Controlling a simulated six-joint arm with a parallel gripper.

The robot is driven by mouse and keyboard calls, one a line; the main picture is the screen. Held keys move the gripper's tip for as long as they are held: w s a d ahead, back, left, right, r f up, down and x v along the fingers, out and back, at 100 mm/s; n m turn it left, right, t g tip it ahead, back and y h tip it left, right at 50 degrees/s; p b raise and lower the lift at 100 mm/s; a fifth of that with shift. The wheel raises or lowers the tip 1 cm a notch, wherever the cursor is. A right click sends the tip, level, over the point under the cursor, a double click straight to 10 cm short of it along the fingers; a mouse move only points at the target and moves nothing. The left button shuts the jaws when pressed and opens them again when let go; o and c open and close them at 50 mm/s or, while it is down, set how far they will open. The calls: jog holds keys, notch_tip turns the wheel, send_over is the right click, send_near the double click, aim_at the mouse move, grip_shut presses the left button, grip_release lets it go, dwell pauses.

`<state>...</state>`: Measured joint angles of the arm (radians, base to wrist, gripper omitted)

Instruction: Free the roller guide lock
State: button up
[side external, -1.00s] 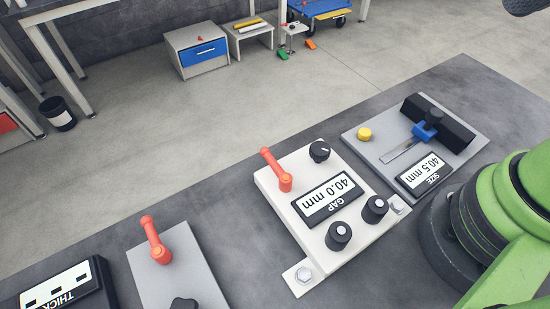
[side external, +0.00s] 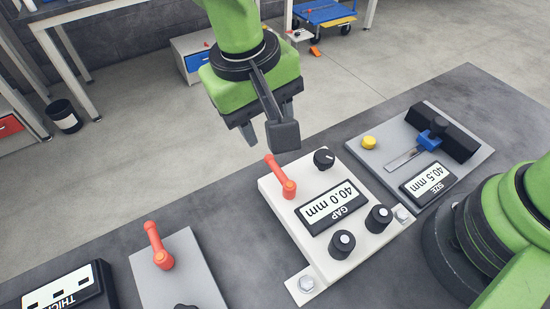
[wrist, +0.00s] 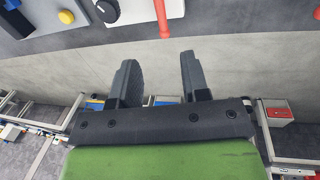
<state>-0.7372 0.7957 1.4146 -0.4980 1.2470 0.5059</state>
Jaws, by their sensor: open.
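A red lever (side external: 281,176) stands at the left edge of the white GAP panel (side external: 296,232), whose display reads 40.0 mm. A second red lever (side external: 158,245) stands on a plain grey plate (side external: 192,272) to the left. No label shows which lever is the roller guide lock. My gripper (side external: 266,124) is open and empty, above and behind the GAP panel's lever and apart from it. In the wrist view, a red lever (wrist: 162,18) shows at the top edge, beyond the gap between my open fingers (wrist: 160,68).
Black knobs (side external: 341,242) stand on the GAP panel. The SIZE panel (side external: 464,174) at right has a yellow button (side external: 369,142), a blue slider (side external: 431,138) and a 40.5 mm display. A THICK display box (side external: 62,294) sits at lower left. The bench between plates is clear.

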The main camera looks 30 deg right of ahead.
aim_at(276, 168)
jog(key=f, duration=0.3)
jog(key=d+f, duration=0.1)
jog(key=f, duration=0.6)
jog(key=shift+s+d+f, duration=0.1)
jog(key=shift+d+f, duration=0.1)
jog(key=shift+d, duration=0.1)
grip_shut()
